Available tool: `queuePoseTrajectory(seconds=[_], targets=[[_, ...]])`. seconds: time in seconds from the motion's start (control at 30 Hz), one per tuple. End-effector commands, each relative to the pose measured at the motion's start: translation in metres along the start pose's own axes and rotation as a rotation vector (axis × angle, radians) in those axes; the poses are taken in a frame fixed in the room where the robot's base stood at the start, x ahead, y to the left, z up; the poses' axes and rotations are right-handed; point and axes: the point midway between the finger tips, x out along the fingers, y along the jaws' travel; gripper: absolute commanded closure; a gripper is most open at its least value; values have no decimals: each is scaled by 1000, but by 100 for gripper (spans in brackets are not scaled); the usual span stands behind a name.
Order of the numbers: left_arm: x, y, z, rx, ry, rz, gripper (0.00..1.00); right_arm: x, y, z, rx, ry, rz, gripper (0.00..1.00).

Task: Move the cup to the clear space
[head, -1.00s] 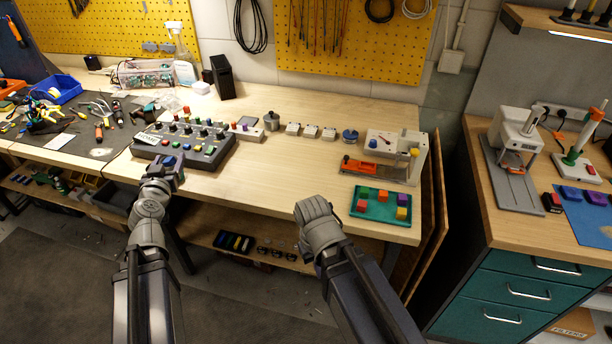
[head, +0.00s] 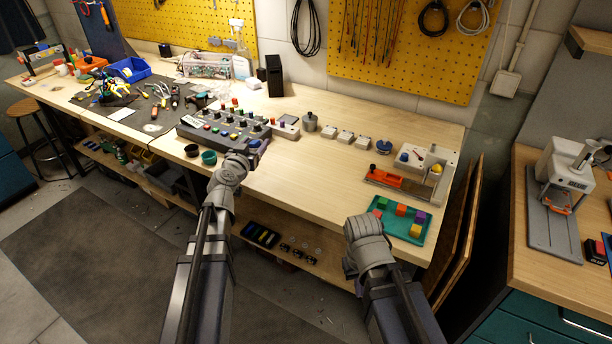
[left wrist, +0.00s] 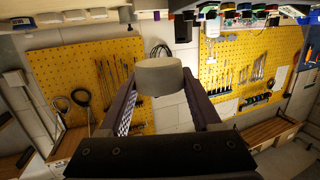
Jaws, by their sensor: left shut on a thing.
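My left gripper (head: 254,146) is over the front edge of the bench, just in front of the black control panel. In the left wrist view its fingers (left wrist: 163,98) are shut on a plain grey, rounded cup (left wrist: 160,76). The head view does not show the held cup clearly. A dark cup (head: 190,150) and a teal cup (head: 208,157) stand on the bench just left of this gripper. My right gripper (head: 366,232) hangs in front of the bench; its fingertips are hidden. Clear space (head: 310,175) lies on the bench right of the left gripper.
The control panel (head: 225,128) with coloured knobs stands behind the left gripper. A metal pot (head: 310,122) and small white boxes (head: 345,136) line the back. A teal tray (head: 405,236) with coloured blocks and a test fixture (head: 425,165) occupy the right end.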

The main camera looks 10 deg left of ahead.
Motion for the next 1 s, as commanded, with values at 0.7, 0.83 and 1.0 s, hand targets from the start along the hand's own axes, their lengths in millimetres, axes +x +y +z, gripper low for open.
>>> queuePoseTrajectory(seconds=[0.7,0.83,1.0], targets=[[66,47,22,18,4,116,96,33,-3,-2,0,0,0,100],[69,47,42,18,4,115,96,52,-5,-3,0,0,0,100],[73,47,66,18,4,115,96,77,-7,-4,-1,0,0,100]])
